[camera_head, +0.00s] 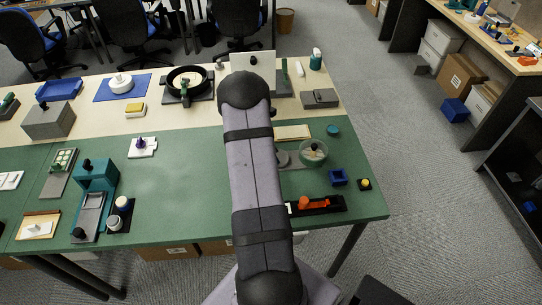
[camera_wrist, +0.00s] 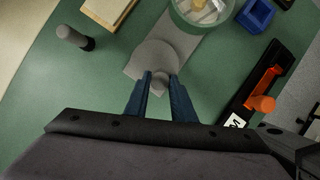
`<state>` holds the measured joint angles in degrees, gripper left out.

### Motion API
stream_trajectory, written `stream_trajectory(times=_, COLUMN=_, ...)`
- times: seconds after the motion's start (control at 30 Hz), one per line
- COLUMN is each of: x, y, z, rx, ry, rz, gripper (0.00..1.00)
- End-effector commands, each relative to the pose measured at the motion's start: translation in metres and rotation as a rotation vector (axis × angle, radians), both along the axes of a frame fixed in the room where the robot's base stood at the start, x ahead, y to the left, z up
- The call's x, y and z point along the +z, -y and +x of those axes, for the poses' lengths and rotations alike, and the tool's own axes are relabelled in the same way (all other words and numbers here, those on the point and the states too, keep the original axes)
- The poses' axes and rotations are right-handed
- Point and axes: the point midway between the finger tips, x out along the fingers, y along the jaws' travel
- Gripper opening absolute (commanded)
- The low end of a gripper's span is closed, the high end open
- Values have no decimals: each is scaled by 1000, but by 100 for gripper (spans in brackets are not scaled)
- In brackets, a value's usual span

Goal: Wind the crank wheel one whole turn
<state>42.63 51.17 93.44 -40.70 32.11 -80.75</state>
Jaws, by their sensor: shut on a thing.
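The crank wheel (camera_wrist: 150,56) is a grey disc on a grey base plate (camera_wrist: 188,52) in the wrist view. Its small grey knob (camera_wrist: 160,84) stands at the disc's near edge. My gripper (camera_wrist: 160,80) has its two blue fingers on either side of the knob and is shut on it. In the head view the wheel (camera_head: 283,158) shows only in part beside my arm, and my arm hides the gripper and the knob. A round green-rimmed tub (camera_head: 313,152) with pale pieces in it sits at the plate's other end.
An orange-handled black tool (camera_wrist: 262,88) lies to the right of the wheel, and a blue square box (camera_wrist: 256,15) lies beyond it. A dark grey upright peg (camera_wrist: 72,37) and a wooden board (camera_wrist: 108,10) are to the left. Green mat (camera_head: 185,185) is clear left of my arm.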

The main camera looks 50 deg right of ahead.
Motion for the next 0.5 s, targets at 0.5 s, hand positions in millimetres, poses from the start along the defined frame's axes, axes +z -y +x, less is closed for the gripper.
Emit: stream_trajectory(times=0.5, x=-2, y=1, z=9, rx=-216, ry=2, rz=0, gripper=0)
